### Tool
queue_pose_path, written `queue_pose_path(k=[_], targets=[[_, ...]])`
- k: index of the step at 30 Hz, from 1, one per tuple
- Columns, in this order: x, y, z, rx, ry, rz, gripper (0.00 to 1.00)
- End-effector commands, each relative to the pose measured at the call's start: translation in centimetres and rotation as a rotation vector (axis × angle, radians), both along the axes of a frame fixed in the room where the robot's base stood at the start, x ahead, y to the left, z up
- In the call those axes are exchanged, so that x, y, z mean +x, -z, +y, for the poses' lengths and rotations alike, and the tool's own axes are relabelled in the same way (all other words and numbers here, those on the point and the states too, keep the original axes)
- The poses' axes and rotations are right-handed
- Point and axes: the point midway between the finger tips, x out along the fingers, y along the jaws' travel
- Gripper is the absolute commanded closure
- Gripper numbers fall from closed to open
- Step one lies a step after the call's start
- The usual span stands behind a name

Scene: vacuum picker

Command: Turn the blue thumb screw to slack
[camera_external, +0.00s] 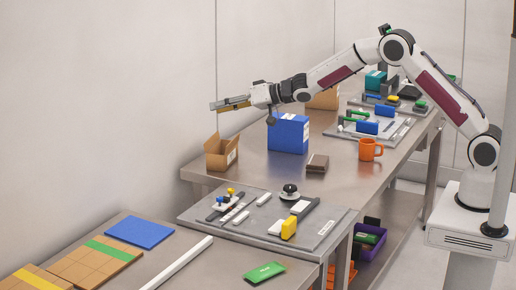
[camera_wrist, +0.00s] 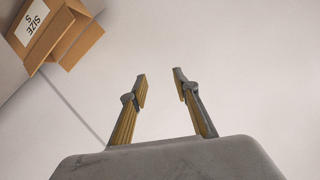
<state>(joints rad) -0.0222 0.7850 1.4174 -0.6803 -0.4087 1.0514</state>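My gripper (camera_external: 214,106) is raised in the air at the far end of my arm, pointing left toward the wall. In the wrist view its two fingers (camera_wrist: 160,84) are spread apart with nothing between them. A grey fixture board (camera_external: 325,238) lies on the front part of the bench, well below my gripper. On its left side is a small fitting with yellow and blue parts (camera_external: 221,201). It is too small to tell whether the blue part is the thumb screw, or how it is turned. The wrist view shows no thumb screw.
An open cardboard box (camera_external: 221,154) and a blue box (camera_external: 288,134) stand on the bench below my arm. An orange mug (camera_external: 370,150) and a dark brown block (camera_external: 317,163) are farther right. A black knob (camera_external: 290,190) and a yellow block (camera_external: 289,229) sit on the board.

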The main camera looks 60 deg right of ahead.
Motion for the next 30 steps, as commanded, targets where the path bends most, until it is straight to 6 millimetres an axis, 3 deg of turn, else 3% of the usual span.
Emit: queue_pose_path(k=[8,18,30], targets=[[-1.9,-1.4,4.4,-0.147,-0.254,-0.118,0.7],[-6.8,-0.9,9.6,-0.297,-0.595,-0.215,0.7],[-13.1,1.3,12.8,-0.394,-0.914,-0.252,0.7]])
